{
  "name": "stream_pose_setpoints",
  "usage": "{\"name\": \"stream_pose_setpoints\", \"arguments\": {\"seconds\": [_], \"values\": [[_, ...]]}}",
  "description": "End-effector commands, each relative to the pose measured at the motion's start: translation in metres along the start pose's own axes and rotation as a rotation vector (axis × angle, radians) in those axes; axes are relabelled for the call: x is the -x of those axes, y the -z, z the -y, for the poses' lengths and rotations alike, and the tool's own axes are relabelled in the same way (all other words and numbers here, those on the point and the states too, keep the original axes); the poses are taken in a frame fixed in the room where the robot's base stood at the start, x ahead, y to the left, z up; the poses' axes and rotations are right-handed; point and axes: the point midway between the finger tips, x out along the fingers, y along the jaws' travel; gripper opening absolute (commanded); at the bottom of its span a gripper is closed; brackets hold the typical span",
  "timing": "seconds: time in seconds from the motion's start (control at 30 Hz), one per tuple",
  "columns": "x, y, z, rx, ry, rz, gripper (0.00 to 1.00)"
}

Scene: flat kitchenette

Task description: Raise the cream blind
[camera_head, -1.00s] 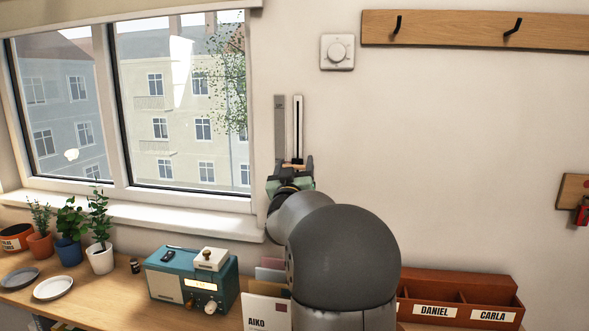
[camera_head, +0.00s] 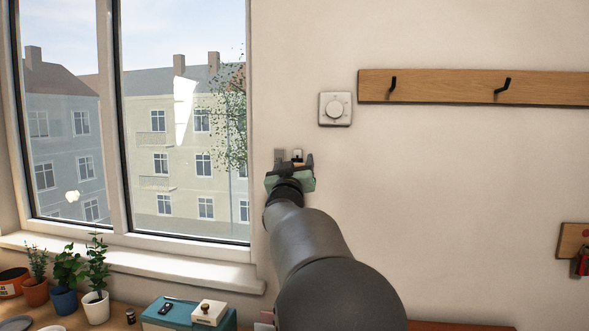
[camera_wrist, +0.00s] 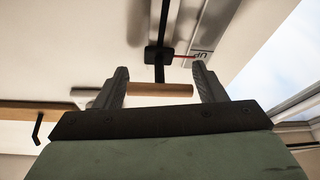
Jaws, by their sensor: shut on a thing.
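A wall slider with a wooden handle (camera_wrist: 160,90) sits on a dark vertical slot beside the window's right side. My gripper (camera_head: 290,168) is at this slider, near the top end of its track (camera_head: 298,154). In the wrist view my gripper (camera_wrist: 160,76) is shut on the wooden handle, one finger at each end. Behind the handle is a black slider block (camera_wrist: 158,55) with a red pointer beside a grey plate (camera_wrist: 200,50) marked "UP". The cream blind is not in view; the visible window panes (camera_head: 185,120) are uncovered.
Potted plants (camera_head: 95,280) and a teal radio (camera_head: 180,314) stand below the window. The wall right of my arm is mostly bare.

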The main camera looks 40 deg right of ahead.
Motion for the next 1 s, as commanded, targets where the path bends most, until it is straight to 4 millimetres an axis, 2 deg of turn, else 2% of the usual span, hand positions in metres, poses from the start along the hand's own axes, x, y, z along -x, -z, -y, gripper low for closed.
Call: {"name": "stream_pose_setpoints", "arguments": {"seconds": [0.03, 0.17, 0.2, 0.27, 0.57, 0.67, 0.77, 1.0], "values": [[-0.001, 0.007, 0.000, -0.004, 0.000, -0.012, 0.23], [-0.001, 0.008, 0.000, -0.004, -0.001, -0.015, 0.23], [-0.001, 0.009, 0.000, -0.004, -0.001, -0.015, 0.67], [-0.001, 0.009, 0.000, -0.004, -0.001, -0.015, 0.83], [0.000, 0.005, 0.000, -0.001, -0.001, -0.009, 0.85], [0.006, 0.004, 0.000, -0.002, -0.001, -0.008, 0.85], [0.021, 0.002, 0.000, -0.002, 0.000, -0.008, 0.85], [0.078, 0.002, 0.000, -0.004, 0.000, -0.010, 0.85]]}}
